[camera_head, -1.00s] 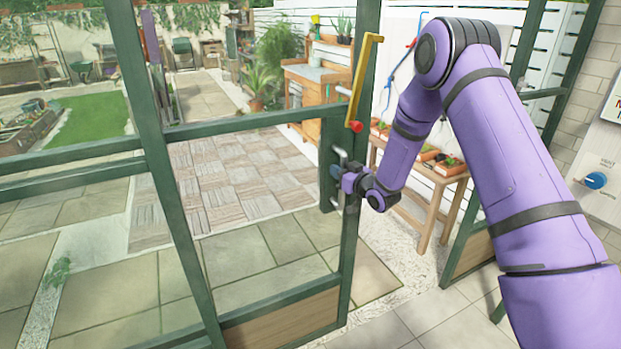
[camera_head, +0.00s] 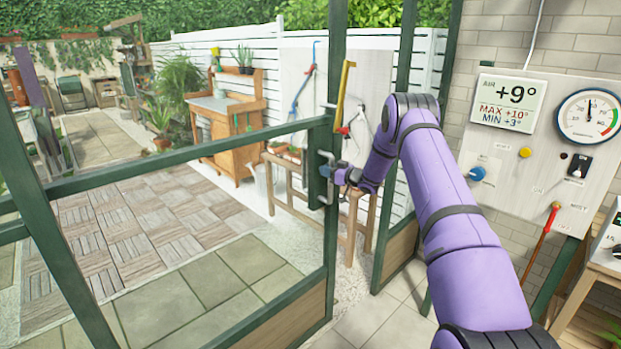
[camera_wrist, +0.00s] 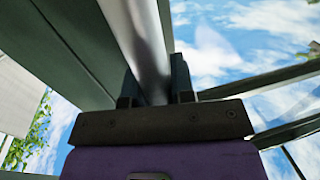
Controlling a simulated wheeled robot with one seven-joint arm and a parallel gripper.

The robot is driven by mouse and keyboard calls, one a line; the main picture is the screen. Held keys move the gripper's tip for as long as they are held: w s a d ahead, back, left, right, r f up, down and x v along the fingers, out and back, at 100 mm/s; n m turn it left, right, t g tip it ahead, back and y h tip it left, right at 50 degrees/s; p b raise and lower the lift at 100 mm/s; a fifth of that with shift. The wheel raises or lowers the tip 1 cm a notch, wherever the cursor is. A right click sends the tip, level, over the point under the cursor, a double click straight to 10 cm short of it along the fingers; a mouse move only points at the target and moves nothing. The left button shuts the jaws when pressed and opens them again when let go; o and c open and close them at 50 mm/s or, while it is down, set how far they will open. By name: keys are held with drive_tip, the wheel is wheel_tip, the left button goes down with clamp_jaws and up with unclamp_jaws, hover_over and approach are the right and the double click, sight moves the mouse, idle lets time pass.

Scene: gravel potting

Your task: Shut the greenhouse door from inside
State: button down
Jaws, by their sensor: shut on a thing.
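The green-framed glass greenhouse door (camera_head: 327,230) stands ajar. A gap between its free edge and the green door post (camera_head: 396,190) on the right shows the outside. My gripper (camera_head: 328,173) is shut on the metal door handle (camera_head: 329,196) on the door's free stile. In the wrist view the handle bar (camera_wrist: 146,45) runs between the two fingers of my gripper (camera_wrist: 155,92), beside the dark green stile (camera_wrist: 70,50).
Outside, a wooden potting bench (camera_head: 232,130) and a low table with pots (camera_head: 290,160) stand beyond the door. On the right, a wall panel (camera_head: 530,150) carries a display, dial and switches. A red-handled tool (camera_head: 545,235) and a wooden table (camera_head: 600,275) stand below it.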

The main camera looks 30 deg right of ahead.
drive_tip(key=d, duration=0.2)
drive_tip(key=w+d, duration=0.1)
drive_tip(key=d, duration=0.1)
drive_tip(key=shift+w+d, duration=0.15)
drive_tip(key=shift+d, duration=0.15)
drive_tip(key=c, duration=1)
unclamp_jaws()
drive_tip(key=shift+o, duration=0.2)
drive_tip(key=v, duration=1)
drive_tip(key=shift+s, duration=0.3)
drive_tip(key=shift+s+d, duration=0.1)
drive_tip(key=shift+d, duration=0.1)
